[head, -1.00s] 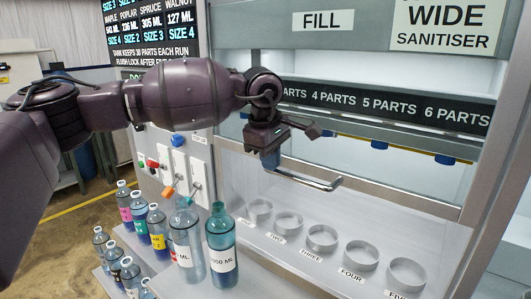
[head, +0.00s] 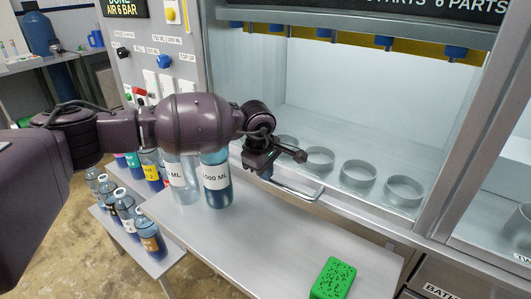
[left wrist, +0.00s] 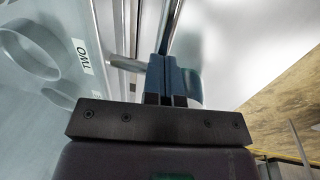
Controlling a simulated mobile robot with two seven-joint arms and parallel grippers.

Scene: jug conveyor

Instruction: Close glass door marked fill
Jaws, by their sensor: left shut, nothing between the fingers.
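The glass door of the fill bay has a clear pane (head: 340,95), seen with the bay behind it. Its metal handle bar (head: 300,192) sits low, at about the height of the bay's front sill; I cannot tell whether any gap is left under the door. My left gripper (head: 268,172) is at the left part of the handle, pointing down, with its fingers shut and empty. In the left wrist view the blue fingers (left wrist: 170,78) are together beside a metal rod; contact is unclear. The FILL label is out of view. My right gripper is not in view.
Several round holders (head: 358,174) stand in the bay. Labelled bottles (head: 215,180) stand left of the gripper, close to my arm. A green sponge-like block (head: 333,279) lies on the grey shelf (head: 255,235), whose middle is clear.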

